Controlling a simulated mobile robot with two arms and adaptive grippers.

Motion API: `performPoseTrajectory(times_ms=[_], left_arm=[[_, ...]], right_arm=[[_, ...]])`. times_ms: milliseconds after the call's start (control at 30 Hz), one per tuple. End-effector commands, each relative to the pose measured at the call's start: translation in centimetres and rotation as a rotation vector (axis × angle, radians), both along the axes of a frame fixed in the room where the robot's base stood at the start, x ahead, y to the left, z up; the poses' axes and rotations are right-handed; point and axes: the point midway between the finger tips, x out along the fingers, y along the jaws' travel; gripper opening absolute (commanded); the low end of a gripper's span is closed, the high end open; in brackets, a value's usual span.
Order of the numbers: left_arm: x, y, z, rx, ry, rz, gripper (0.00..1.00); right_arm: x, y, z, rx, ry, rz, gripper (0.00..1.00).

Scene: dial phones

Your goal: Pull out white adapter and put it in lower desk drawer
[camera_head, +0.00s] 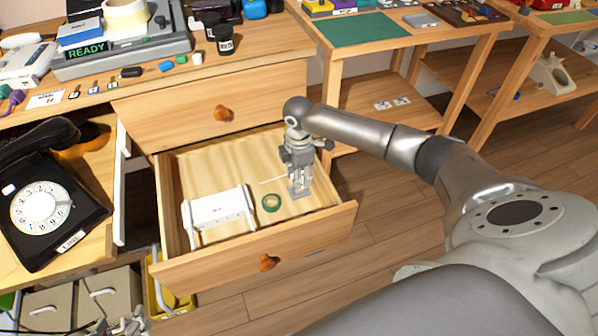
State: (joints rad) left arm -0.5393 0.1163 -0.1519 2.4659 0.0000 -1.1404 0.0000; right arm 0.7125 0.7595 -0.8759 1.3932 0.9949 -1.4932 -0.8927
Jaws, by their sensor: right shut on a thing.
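The lower desk drawer (262,262) is pulled out, and its inside shows from above. My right gripper (299,190) points down into the right part of this drawer. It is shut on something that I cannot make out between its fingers. A thin pale strip (272,181) shows just left of the fingers; I cannot tell whether it is joined to the held thing. I cannot pick out the white adapter with certainty. Grey metal parts at the bottom left edge look like my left gripper (128,324); its jaws are not clear.
In the drawer lie a white router-like box (218,208) and a green tape roll (271,202). The upper drawer (215,108) is shut. A black dial phone (48,210) stands at left. A shelf table (365,28) stands behind my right arm.

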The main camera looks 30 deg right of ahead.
Motion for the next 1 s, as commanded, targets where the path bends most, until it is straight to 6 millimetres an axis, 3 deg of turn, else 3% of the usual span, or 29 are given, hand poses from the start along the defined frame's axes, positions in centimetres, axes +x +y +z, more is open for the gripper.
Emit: performPoseTrajectory(times_ms=[1000], left_arm=[[0.7,-0.2,0.4,-0.009,-0.041,-0.002,0.53]], right_arm=[[0.0,0.0,-1.5,0.0,-0.001,0.0,0.17]])
